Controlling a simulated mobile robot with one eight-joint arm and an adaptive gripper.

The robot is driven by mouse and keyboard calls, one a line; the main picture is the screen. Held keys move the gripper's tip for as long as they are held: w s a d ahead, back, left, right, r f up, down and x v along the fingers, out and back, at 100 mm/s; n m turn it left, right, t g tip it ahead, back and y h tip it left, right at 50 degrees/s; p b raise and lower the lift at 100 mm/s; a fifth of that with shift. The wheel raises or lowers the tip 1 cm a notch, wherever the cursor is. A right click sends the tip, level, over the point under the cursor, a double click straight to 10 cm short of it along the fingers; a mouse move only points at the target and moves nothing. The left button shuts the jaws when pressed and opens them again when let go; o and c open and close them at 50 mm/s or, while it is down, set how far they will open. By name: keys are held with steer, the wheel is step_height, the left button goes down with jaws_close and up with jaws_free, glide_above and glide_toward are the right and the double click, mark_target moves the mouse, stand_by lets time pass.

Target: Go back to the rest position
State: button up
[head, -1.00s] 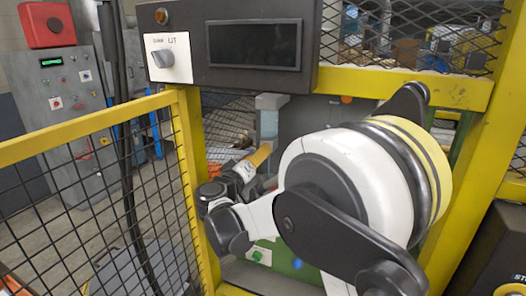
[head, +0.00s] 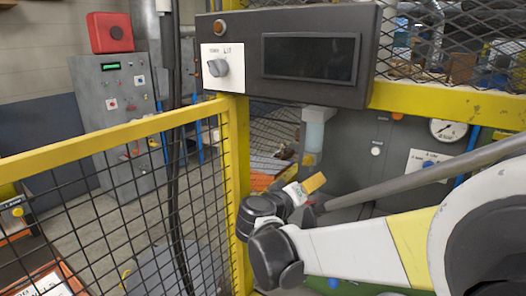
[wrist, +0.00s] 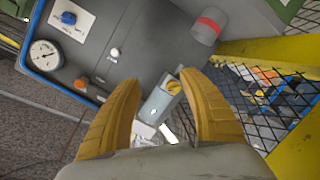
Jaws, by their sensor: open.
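My gripper (wrist: 160,78) is open and empty in the wrist view, its two yellow fingers apart. A small grey unit with a yellow round part (wrist: 161,98) shows beyond and between the fingers, apart from them as far as I can tell. In the head view my gripper (head: 308,188) is small and partly hidden behind my wrist, just below a hanging clear-and-grey bowl (head: 314,135). The dark control box (head: 290,50) with its grey selector knob (head: 218,67) is above my wrist.
A yellow mesh fence (head: 110,140) and its post (head: 238,190) stand close left of my wrist. A grey panel with a gauge (head: 448,130) is behind the arm. A grey cabinet with a red box (head: 110,32) stands back left.

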steer(key=s+d+f+g+y, duration=0.2)
steer(key=s+d+g, duration=0.1)
steer(key=s+d, duration=0.4)
steer(key=s+a+f+g+y, duration=0.1)
steer(key=s+f+y, duration=0.3)
steer(key=s, duration=0.7)
steer(key=s+a+f+m+g+y, duration=0.1)
steer(key=s+a+f+y, duration=0.2)
steer(key=s, duration=0.8)
steer(key=shift+a+f+y+b, duration=0.2)
steer(key=shift+f+y+b, duration=0.1)
steer(key=shift+f+y, duration=0.15)
